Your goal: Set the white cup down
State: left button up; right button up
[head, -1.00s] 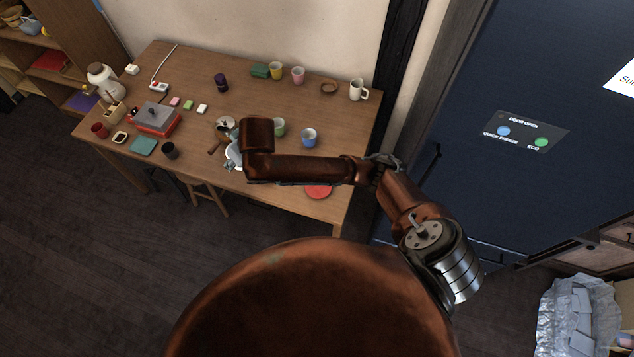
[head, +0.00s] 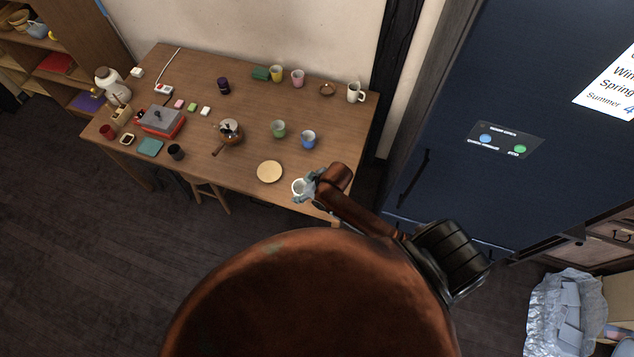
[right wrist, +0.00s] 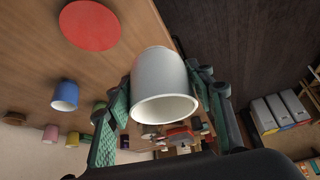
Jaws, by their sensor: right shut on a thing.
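The white cup (head: 298,188) is in my right gripper (head: 311,186), over the front right part of the wooden table (head: 240,170). In the right wrist view the green fingers of the gripper (right wrist: 163,92) stand on either side of the white cup (right wrist: 163,75), closed on it. Its open mouth faces that camera. I cannot tell whether its base touches the table. A flat red disc (right wrist: 90,26) lies on the table near the cup in the right wrist view; my arm hides it in the head view. My left gripper is not in view.
A round beige disc (head: 269,171) lies left of the cup. A blue cup (head: 308,139) and a green cup (head: 279,128) stand behind it. A white mug (head: 354,92) stands at the back right. A pot (head: 230,133) sits mid-table. A dark blue fridge (head: 460,120) stands to the right.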

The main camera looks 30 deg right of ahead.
jog(key=w+d+f, duration=0.2)
jog(key=d, duration=0.1)
jog(key=w+d+f, duration=0.1)
jog(key=d+f, duration=0.2)
jog(key=w+d+f, duration=0.2)
jog(key=d, duration=0.1)
jog(key=shift+w+f+p, duration=0.3)
jog(key=shift+w+f, duration=0.05)
jog(key=shift+f, duration=0.05)
jog(key=shift+d+f, duration=0.15)
jog(key=shift+f, duration=0.05)
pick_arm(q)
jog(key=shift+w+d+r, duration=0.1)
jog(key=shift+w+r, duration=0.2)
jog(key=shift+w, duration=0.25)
pick_arm(e)
jog(key=shift+w+d+f, duration=0.1)
jog(key=shift+f, duration=0.8)
jog(key=shift+w+d+f, duration=0.1)
jog(key=shift+f, duration=0.8)
jog(key=shift+f, duration=0.1)
jog(key=o, duration=1.2)
jog(key=shift+s, duration=0.1)
jog(key=shift+o, duration=0.2)
